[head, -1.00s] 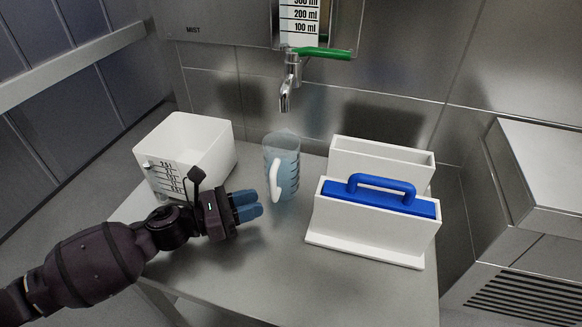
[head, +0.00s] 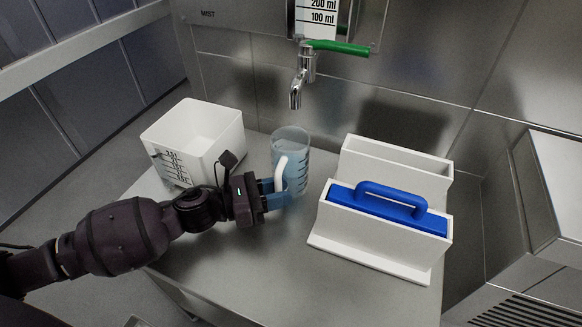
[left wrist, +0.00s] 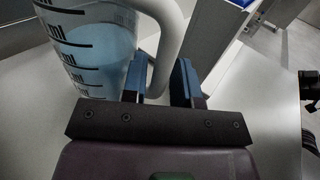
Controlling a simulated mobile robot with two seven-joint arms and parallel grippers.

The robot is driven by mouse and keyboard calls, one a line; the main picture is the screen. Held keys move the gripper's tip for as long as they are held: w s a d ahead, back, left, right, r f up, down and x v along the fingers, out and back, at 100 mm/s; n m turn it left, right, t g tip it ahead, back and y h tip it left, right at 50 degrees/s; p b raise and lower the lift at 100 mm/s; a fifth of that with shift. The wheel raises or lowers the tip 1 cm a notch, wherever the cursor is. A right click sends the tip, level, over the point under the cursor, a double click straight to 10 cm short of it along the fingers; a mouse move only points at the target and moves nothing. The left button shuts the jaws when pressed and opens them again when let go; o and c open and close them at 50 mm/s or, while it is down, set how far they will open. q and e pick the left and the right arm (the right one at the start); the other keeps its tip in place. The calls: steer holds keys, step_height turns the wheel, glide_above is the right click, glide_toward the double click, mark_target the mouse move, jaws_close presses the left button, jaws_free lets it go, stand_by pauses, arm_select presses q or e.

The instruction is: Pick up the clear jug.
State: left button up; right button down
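The clear jug (head: 290,150) stands on the metal table below the tap, bluish inside, with dark measuring marks and a white handle (head: 281,175) facing me. My left gripper (head: 278,192) is at the handle. In the left wrist view, the jug (left wrist: 95,45) is at the upper left. The left gripper's two blue fingers (left wrist: 160,82) are apart, with the lower part of the white handle (left wrist: 166,60) between them. A gap shows beside the handle, so the fingers do not look closed on it. My right gripper is not in view.
A white open container (head: 195,140) with markings stands left of the jug. To its right is a white holder (head: 370,240) with a blue-handled block (head: 390,205). A tap (head: 300,80) with a green lever (head: 340,47) hangs above. The table front is clear.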

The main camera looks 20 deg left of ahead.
arm_select(q)
jaws_close()
